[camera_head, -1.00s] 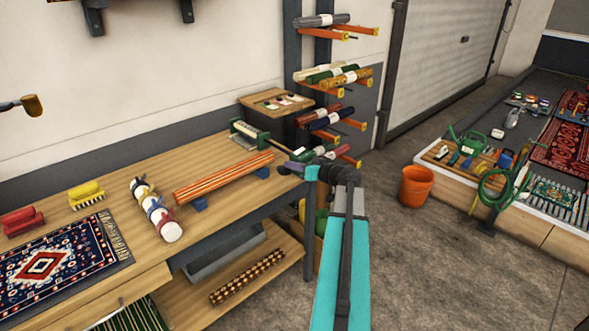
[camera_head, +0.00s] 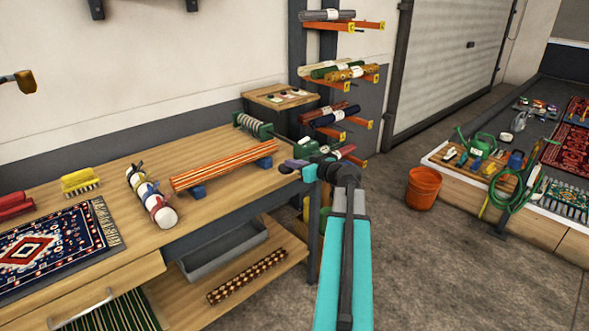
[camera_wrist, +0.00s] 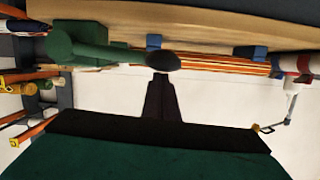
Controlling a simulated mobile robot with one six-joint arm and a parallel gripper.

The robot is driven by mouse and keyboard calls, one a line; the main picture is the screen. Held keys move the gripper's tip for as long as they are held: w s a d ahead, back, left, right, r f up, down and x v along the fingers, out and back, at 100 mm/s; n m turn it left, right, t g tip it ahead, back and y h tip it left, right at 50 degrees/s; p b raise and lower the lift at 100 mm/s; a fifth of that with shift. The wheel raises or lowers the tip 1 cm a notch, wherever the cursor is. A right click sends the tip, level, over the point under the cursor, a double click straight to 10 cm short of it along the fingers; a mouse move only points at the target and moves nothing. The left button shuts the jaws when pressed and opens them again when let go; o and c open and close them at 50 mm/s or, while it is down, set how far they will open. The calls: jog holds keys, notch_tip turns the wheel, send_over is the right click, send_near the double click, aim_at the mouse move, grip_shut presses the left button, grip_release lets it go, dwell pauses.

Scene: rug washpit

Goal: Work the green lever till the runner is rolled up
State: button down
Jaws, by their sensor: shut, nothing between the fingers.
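A green block (camera_head: 306,146) shows just behind my gripper (camera_head: 290,166), near the bench's right corner. In the wrist view a green block with a thick green bar (camera_wrist: 85,48) fills the upper left; I cannot tell for certain that it is the lever.
An orange striped roll (camera_head: 224,165) rests on blue supports, left of my gripper. A tied white roll (camera_head: 150,197) lies further left. A rack (camera_head: 340,75) of rolls stands behind. An orange bucket (camera_head: 423,188) stands on open floor at right.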

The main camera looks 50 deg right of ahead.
notch_tip(320, 180, down, 8)
jog(key=n+h+b, duration=0.1)
jog(key=n+b, duration=0.3)
jog(key=b, duration=1.4)
jog(key=shift+a+f+h, duration=0.2)
jog(key=shift+a+h, duration=0.05)
jog(key=shift+h, duration=0.15)
jog(key=shift+s+f, duration=0.1)
jog(key=shift+f, duration=0.05)
notch_tip(320, 180, up, 5)
jog(key=a, duration=0.2)
jog(key=p+v, duration=0.1)
jog(key=v, duration=0.8)
jog(key=shift+s+d, duration=0.2)
jog(key=shift+s, duration=0.2)
jog(key=shift+w+f, duration=0.1)
dwell(0.7)
